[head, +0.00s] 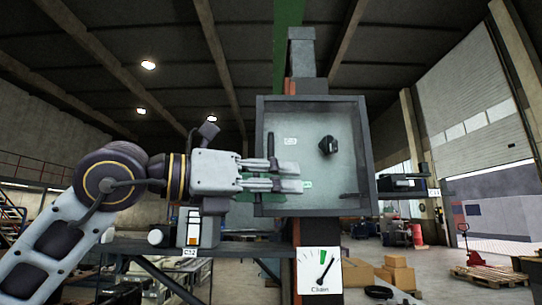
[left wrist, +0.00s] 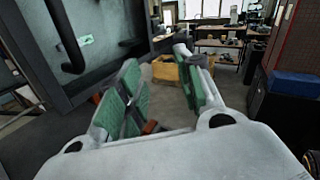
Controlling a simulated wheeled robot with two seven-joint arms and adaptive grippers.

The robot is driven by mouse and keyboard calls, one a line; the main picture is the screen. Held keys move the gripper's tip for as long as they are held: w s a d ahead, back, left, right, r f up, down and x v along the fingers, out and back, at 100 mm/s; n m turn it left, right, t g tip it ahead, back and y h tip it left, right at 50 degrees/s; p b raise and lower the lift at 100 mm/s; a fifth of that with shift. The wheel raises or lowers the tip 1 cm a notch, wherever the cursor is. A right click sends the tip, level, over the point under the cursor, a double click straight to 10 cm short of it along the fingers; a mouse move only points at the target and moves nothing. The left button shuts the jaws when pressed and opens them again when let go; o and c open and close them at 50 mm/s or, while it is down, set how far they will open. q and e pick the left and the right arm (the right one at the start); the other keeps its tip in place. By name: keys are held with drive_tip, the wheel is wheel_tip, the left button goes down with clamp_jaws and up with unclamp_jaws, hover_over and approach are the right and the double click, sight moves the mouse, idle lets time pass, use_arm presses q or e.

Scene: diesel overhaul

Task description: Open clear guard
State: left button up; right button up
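The clear guard (head: 300,125) is a pale see-through panel in a dark square frame on a grey column, and looks shut. A dark upright bar handle (head: 271,147) stands at its left side; a dark bar (left wrist: 66,40) also shows in the left wrist view. Behind the panel is a black knob (head: 328,146). My left gripper (head: 300,178) points right across the lower left of the guard, its fingers overlapping the handle's lower end. In the left wrist view its green-padded fingers (left wrist: 163,88) are apart with nothing between them; the bar lies outside them. My right gripper is not seen.
Below the guard hangs a white dial card (head: 319,270) with a needle. A dark labelled device (head: 402,184) is right of the guard. A grey box (head: 198,228) stands on a bench under my left arm. Cardboard boxes (head: 396,273) and a pallet (head: 488,279) are farther back.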

sight(269, 154)
use_arm(q)
drive_tip(key=a+r+n+t+y, duration=0.3)
drive_tip(key=a+r+t+y, duration=0.3)
drive_tip(key=a+r, duration=0.1)
drive_tip(key=shift+s+a+r+t, duration=0.25)
drive_tip(key=shift+a+r+t, duration=0.15)
drive_tip(key=shift+a, duration=0.45)
drive_tip(key=shift+w+d, duration=0.1)
drive_tip(key=shift+w, duration=0.05)
drive_tip(key=p+x, duration=0.4)
drive_tip(key=x, duration=0.7)
drive_tip(key=shift+w+d, duration=0.1)
drive_tip(key=shift+w, duration=0.1)
drive_tip(key=shift+p+x, duration=0.3)
drive_tip(key=shift+x, duration=0.7)
drive_tip(key=shift+f, duration=0.15)
drive_tip(key=shift+c, duration=0.2)
